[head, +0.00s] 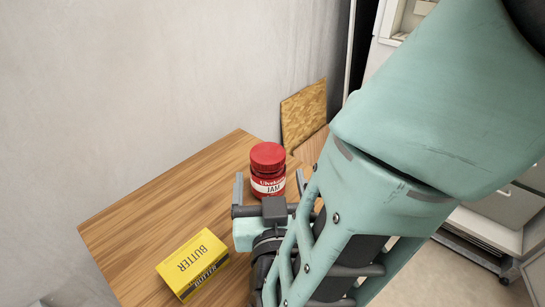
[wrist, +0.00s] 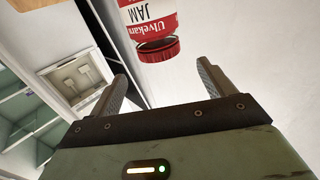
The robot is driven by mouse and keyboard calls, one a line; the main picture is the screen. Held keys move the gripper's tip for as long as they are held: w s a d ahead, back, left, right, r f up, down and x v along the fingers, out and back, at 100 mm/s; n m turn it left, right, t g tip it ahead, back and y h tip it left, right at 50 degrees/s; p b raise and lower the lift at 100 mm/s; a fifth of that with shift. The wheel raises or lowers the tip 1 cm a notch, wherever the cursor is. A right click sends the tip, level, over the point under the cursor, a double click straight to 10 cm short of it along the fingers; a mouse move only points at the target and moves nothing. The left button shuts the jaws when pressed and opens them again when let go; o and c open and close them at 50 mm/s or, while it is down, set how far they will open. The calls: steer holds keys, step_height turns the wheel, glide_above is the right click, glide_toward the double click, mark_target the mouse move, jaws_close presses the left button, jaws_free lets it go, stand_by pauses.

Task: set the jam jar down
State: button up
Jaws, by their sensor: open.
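The jam jar (head: 267,184) is red with a red lid and a white label. It looks upright at the far right part of the wooden table (head: 150,205); its base is hidden, so contact with the tabletop cannot be seen. My gripper (head: 270,186) is open, its fingers spread to either side of the jar in the head view. In the wrist view the jar (wrist: 150,22) appears inverted, beyond the open fingertips (wrist: 163,72), with clear space around it.
A yellow butter box (head: 193,264) lies on the table at the front, left of my arm. A speckled brown board (head: 304,115) leans against the wall behind the table. The left part of the tabletop is clear.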

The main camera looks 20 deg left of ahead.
steer(key=s+d+n+g+h, duration=0.1)
steer(key=s+d+g+h, duration=0.2)
steer(key=d+g, duration=0.5)
steer(key=s+d+r+n+g+h, duration=0.1)
steer(key=s+d+g, duration=0.5)
steer(key=d, duration=1.2)
steer(key=n+g+h, duration=0.1)
steer(key=g+h, duration=0.1)
steer(key=shift+s+r+g, duration=0.25)
steer(key=shift+r+g, duration=0.05)
step_height(320, 180, up, 23)
steer(key=p, duration=2.3)
